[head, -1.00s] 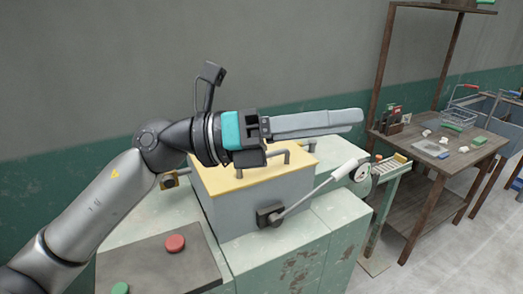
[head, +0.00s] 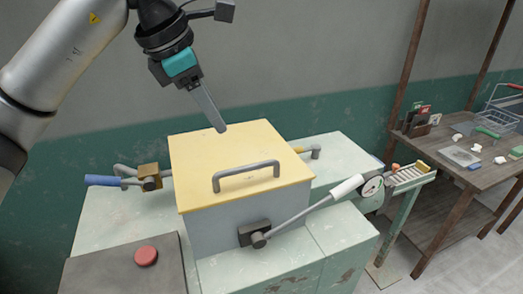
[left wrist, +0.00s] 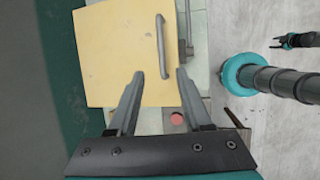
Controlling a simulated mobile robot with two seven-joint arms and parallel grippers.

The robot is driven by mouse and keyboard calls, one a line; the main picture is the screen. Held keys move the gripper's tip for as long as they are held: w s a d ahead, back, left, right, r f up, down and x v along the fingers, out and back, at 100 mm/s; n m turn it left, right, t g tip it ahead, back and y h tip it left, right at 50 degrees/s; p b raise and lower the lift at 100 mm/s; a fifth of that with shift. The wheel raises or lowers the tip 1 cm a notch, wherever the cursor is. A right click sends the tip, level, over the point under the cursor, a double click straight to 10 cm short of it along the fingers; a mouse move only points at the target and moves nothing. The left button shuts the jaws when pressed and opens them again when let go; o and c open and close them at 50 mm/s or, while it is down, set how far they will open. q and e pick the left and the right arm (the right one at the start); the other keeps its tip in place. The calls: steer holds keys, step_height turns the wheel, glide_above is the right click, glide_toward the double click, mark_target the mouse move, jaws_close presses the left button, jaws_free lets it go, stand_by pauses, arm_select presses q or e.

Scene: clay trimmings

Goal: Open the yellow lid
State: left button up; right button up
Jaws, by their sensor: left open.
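The yellow lid (head: 228,143) lies flat and closed on a grey box (head: 218,231) that stands on the pale green machine. A grey bar handle (head: 246,176) is fixed on the lid near its front edge. My left gripper (head: 221,129) is above the back part of the lid, fingers pointing down, apart from the handle. In the left wrist view its two fingers (left wrist: 158,72) are spread with nothing between them; the lid (left wrist: 118,45) and its handle (left wrist: 161,45) show beyond the tips. My right gripper is not seen in the head view.
A lever with a white grip (head: 347,187) sticks out from the box front to the right, near a round gauge (head: 373,186). A valve with a blue handle (head: 103,181) is at left. A red button (head: 146,256) sits on the front panel. A wooden table (head: 462,170) stands at right.

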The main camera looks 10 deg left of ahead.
arm_select(q)
glide_toward(243, 169)
steer(key=x, duration=0.7)
steer(key=shift+w+d+p, duration=0.25)
steer(key=shift+w+p, duration=0.05)
steer(key=shift+w, duration=0.05)
steer(key=shift+w+d+f, duration=0.1)
steer(key=shift+w+f, duration=0.1)
steer(key=shift+f, duration=0.2)
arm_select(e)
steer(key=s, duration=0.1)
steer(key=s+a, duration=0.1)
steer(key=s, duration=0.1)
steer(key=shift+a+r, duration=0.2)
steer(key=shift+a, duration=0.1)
arm_select(q)
jaws_close()
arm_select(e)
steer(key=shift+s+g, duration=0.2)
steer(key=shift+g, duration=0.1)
